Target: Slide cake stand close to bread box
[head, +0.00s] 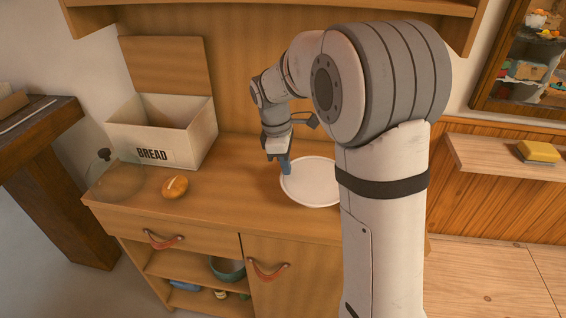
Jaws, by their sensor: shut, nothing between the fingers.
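The bread box (160,137) is a white box marked BREAD at the back left of the wooden counter, with its wooden lid (166,66) raised. The cake stand (311,186) shows as a round white plate on the counter to the right of the box, with a wide gap between them. My arm hides its right edge. My gripper (285,167) is shut and empty at the plate's upper left edge. I cannot tell whether its fingers touch the plate.
A clear glass dome (116,177) with a dark knob stands at the counter's left end. A bread roll (175,187) lies in front of the bread box. The counter (235,190) is bare between the roll and the plate. Below are leather pulls (268,272) and an open shelf with a bowl (227,268).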

